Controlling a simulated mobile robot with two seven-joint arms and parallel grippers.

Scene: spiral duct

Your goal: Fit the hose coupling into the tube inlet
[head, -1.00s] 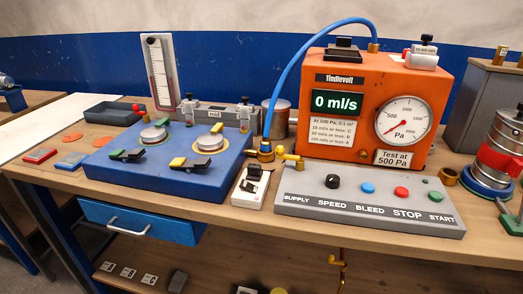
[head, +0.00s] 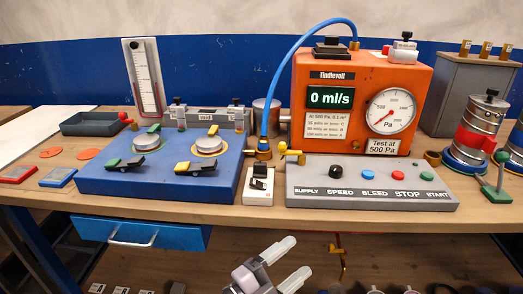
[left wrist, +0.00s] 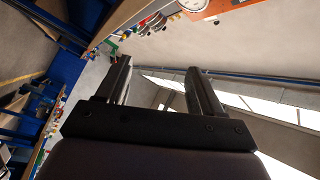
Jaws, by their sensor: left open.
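The blue hose (head: 283,75) arches from the top of the orange Tindlevolt tester (head: 345,75) down to a brass coupling (head: 263,150). The coupling stands at the right edge of the blue fixture block (head: 160,170). I cannot tell which fitting is the tube inlet. A metal duct piece with a red band (head: 472,138) stands at the far right. My left gripper (head: 287,265) is open and empty in front of the bench edge, below the coupling and apart from it. Its open fingers (left wrist: 158,80) fill the middle of the left wrist view. My right gripper is not in view.
A grey control panel (head: 370,185) with a knob and buttons lies in front of the tester. A small white switch box (head: 260,185) stands beside it. A blue drawer (head: 140,232) hangs under the bench. A lower shelf holds small items.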

